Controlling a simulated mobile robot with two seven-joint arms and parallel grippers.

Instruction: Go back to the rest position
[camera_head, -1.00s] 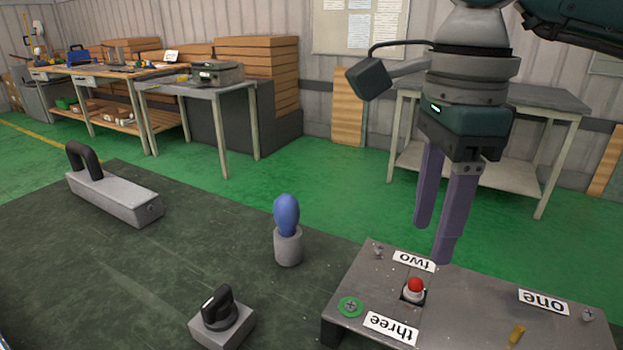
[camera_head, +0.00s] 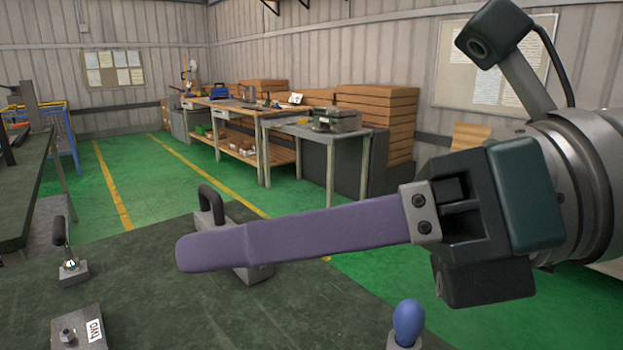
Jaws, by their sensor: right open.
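My right gripper (camera_head: 195,252) reaches in from the right, raised above the dark table and close to the camera. It lies nearly level and points left. I see it side-on, so one long purple finger covers the other. It is open, and nothing shows in it. It partly hides a grey block with a black handle (camera_head: 211,203). A blue-knobbed post (camera_head: 408,322) stands below the gripper at the bottom edge. My left gripper is not in view.
The dark green table top (camera_head: 180,318) has free room in the lower middle. Workbenches (camera_head: 300,128) and stacked boxes (camera_head: 375,110) stand far behind.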

